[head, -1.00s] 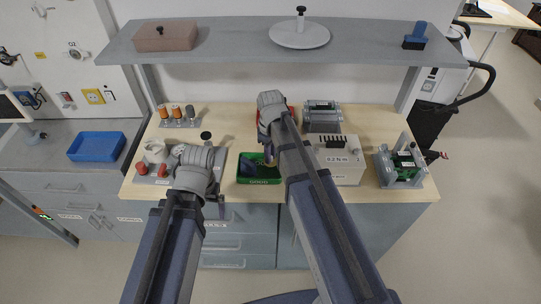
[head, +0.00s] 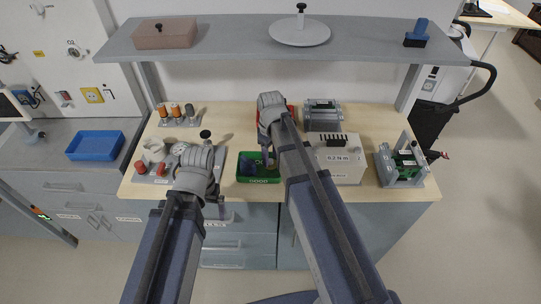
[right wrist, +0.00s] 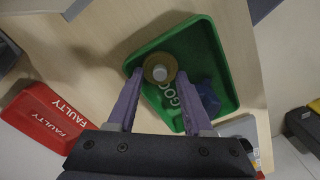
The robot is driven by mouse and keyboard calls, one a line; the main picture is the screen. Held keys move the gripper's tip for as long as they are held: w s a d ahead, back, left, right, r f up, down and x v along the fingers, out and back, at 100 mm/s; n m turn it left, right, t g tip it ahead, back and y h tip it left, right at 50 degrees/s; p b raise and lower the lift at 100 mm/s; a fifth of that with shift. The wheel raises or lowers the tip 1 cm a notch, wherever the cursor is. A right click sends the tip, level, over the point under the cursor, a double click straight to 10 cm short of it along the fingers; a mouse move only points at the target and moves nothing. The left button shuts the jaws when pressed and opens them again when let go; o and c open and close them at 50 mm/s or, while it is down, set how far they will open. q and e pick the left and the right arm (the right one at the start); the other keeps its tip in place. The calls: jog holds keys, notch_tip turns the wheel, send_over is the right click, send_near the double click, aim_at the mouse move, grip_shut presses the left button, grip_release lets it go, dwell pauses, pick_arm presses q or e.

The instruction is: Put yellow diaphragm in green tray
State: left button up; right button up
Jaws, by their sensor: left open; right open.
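The yellow diaphragm (right wrist: 149,74), a round disc with a grey centre, shows in the right wrist view between the fingertips of my right gripper (right wrist: 160,80). The fingers stand apart on either side of it. It appears to lie in the green tray (right wrist: 227,80), near one end; its exact height is hard to tell. The tray, marked GOOD, also shows in the head view (head: 258,181), with my right gripper (head: 268,158) over its right part. My left gripper (head: 214,194) is open near the bench's front edge, left of the tray, partly hidden by its arm.
A dark blue piece (right wrist: 208,98) is also in the green tray. A red FAULTY tray (right wrist: 45,115) lies to the left in the right wrist view. In the head view, a 0.2 N m box (head: 338,163) stands right of the green tray, and a shelf (head: 240,42) hangs above.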

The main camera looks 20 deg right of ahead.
aim_at(270, 160)
jog(key=shift+r, duration=0.15)
notch_tip(270, 160, up, 13)
jog(key=p, duration=1.3)
jog(key=s+a+m, duration=0.1)
jog(key=s+a, duration=0.4)
jog(key=s, duration=0.2)
jog(key=s+a+m+h, duration=0.1)
jog(key=s+a+m, duration=0.1)
jog(key=s+a, duration=0.4)
jog(key=shift+s+m, duration=0.3)
jog(key=shift+s, duration=0.95)
